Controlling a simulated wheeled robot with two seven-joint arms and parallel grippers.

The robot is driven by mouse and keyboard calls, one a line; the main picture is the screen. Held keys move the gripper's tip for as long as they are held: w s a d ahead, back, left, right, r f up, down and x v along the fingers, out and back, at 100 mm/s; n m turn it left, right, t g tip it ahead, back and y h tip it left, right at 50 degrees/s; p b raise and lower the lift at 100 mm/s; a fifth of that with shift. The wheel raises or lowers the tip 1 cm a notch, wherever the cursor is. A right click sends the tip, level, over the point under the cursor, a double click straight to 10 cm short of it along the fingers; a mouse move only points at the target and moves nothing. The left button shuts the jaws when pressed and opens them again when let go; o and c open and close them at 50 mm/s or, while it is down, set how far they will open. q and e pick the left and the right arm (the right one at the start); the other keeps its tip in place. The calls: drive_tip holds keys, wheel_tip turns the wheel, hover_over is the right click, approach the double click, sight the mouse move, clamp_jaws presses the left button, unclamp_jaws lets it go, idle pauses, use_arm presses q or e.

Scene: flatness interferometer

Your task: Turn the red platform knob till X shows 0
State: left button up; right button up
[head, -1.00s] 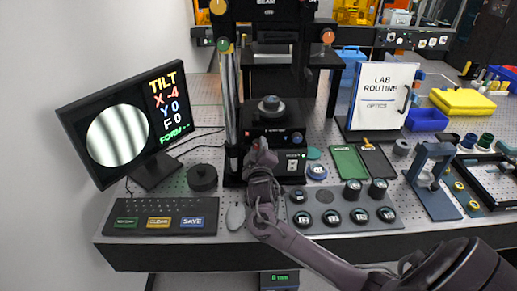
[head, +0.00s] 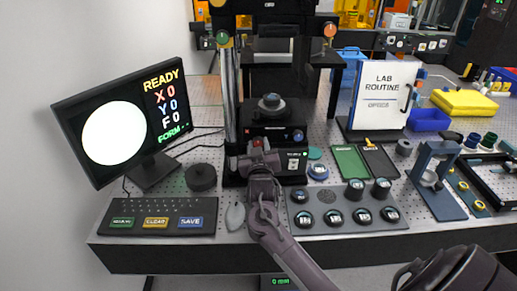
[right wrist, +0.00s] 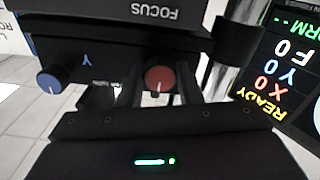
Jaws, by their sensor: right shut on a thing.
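The red platform knob (right wrist: 158,80) is in the middle of the right wrist view, under the FOCUS label. My right gripper (head: 257,158) is at the front of the black interferometer (head: 270,133) in the head view and is shut on this knob. The fingers hide part of the knob's surroundings. The monitor (head: 118,125) at the left reads READY, X 0, Y 0, F 0 and FORM with dashes, beside a plain white disc. It also shows upside down in the right wrist view (right wrist: 285,75). My left gripper is not in view.
A blue knob (right wrist: 50,80) marked Y sits left of the red one in the right wrist view. A keyboard (head: 160,216), a grey mouse (head: 235,216) and a tray of round pieces (head: 318,228) lie in front. A dark round piece (head: 201,177) stands near the monitor.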

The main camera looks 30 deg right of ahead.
drive_tip(key=shift+f+m, duration=0.1)
drive_tip(key=shift+m, duration=0.3)
drive_tip(key=o, duration=1)
drive_tip(key=shift+s+a, duration=0.2)
drive_tip(key=shift+s, duration=0.05)
drive_tip(key=b+v, duration=0.2)
drive_tip(key=v, duration=0.5)
drive_tip(key=shift+s+b, duration=0.15)
drive_tip(key=shift+b, duration=0.15)
idle(0.9)
